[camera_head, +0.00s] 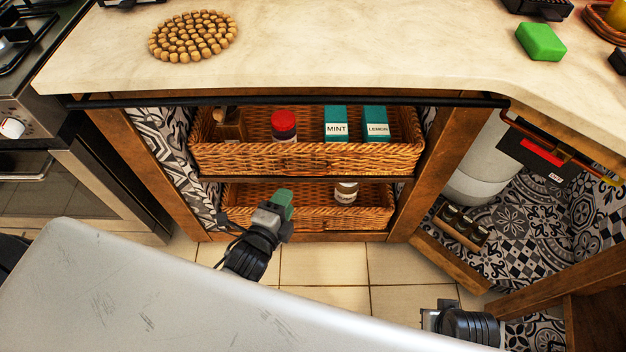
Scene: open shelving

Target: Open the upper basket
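The upper basket (305,159) is a woven wicker drawer on the upper shelf under the counter. It holds a jar with a red lid (284,124), a teal MINT box (336,124), a teal LEMON box (376,124) and a brown wooden item (230,124). The lower basket (335,217) sits below it with a small white-labelled jar (346,192) inside. My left gripper (282,203) is in front of the lower basket, below the upper basket's front.
The pale countertop (330,60) overhangs the shelves, with a dark rail (300,101) along its front. An oven (50,185) stands at the left. An open cabinet with a grey cylinder (480,165) is at the right. Tiled floor (325,265) lies in front.

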